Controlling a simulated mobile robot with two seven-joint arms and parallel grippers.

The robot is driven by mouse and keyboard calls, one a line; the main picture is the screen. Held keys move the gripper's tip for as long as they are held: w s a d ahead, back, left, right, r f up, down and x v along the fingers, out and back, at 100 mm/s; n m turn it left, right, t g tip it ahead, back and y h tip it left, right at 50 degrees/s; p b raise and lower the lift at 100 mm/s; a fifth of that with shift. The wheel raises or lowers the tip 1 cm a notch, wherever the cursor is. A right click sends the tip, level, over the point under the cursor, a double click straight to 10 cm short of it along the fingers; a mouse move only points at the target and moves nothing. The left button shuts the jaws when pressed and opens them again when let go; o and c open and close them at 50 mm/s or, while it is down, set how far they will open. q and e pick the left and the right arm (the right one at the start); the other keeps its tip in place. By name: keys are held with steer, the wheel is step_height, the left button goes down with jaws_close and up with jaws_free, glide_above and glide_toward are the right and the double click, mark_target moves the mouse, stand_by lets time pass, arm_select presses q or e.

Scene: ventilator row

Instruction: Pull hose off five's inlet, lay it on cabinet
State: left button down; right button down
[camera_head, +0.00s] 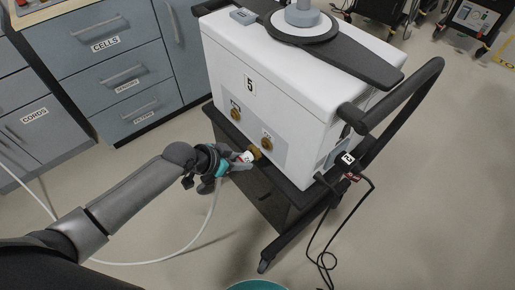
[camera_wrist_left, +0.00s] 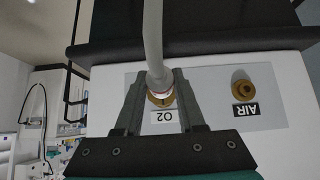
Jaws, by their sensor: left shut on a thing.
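The white ventilator marked 5 (camera_head: 249,85) stands on a dark cart. Its AIR inlet (camera_wrist_left: 243,90) is brass and bare. The brass O2 inlet (camera_head: 267,144) is the one nearer the cart's handle. My left gripper (camera_head: 243,158) is shut on the end of the pale hose (camera_head: 213,205), just in front of the O2 inlet. The hose's brass end (camera_head: 254,152) points at that inlet; I cannot tell whether they still touch. In the left wrist view the fingers (camera_wrist_left: 160,92) close around the hose (camera_wrist_left: 153,35) over the O2 label. My right gripper is not in view.
The grey cabinet (camera_head: 95,45) with labelled drawers stands at the upper left; a bit of its top (camera_head: 28,18) shows, with a red thing on it. A black cable (camera_head: 322,255) hangs from the cart's handle side. Floor between cabinet and cart is clear except for the hose.

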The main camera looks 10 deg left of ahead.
arm_select(q)
steer(key=shift+s+a+p, duration=0.4)
steer(key=shift+s+a, duration=0.2)
steer(key=shift+s, duration=0.2)
steer(key=shift+d+r, duration=0.1)
steer(key=shift+r, duration=0.05)
